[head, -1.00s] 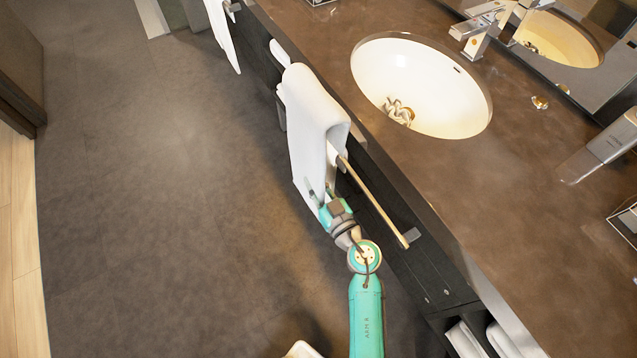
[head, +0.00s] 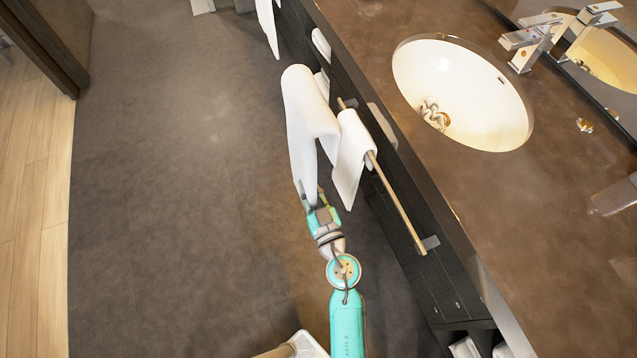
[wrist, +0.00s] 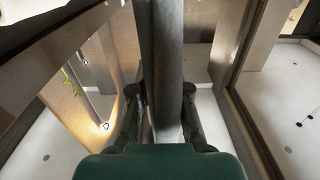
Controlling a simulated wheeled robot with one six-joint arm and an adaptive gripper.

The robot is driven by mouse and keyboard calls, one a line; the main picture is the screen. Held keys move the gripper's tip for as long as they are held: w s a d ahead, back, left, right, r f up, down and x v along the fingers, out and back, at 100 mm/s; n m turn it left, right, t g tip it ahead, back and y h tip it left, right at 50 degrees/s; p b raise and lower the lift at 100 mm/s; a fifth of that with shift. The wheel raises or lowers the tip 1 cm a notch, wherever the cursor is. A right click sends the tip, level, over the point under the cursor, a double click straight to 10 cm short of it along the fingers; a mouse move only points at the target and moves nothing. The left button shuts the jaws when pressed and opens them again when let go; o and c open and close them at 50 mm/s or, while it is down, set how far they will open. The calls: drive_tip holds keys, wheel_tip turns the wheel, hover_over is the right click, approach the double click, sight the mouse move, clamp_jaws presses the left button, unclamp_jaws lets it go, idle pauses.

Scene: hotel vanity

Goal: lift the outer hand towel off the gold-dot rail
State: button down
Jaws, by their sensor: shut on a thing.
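In the wrist view the towel (wrist: 163,50) is a grey upright band between the fingers of my gripper (wrist: 160,92). A second white towel (head: 353,150) remains draped over the gold-coloured rail (head: 398,205), to the right of the held one. A small gap shows between the two towels low down.
The vanity counter (head: 400,120) with its white oval basin (head: 455,85) and tap (head: 530,42) lies to the right. A gold dot (head: 585,125) sits on the counter. Another towel (head: 268,22) hangs farther along. Open dark floor (head: 180,190) lies to the left.

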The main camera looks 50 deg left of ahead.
drive_tip(key=shift+s+a, duration=0.3)
drive_tip(key=shift+s, duration=0.35)
drive_tip(key=shift+s+a, duration=0.25)
drive_tip(key=shift+s, duration=0.45)
drive_tip(key=shift+s+a, duration=0.3)
drive_tip(key=shift+s, duration=0.35)
drive_tip(key=w+d, duration=0.3)
drive_tip(key=w, duration=0.5)
drive_tip(key=shift+d, duration=0.2)
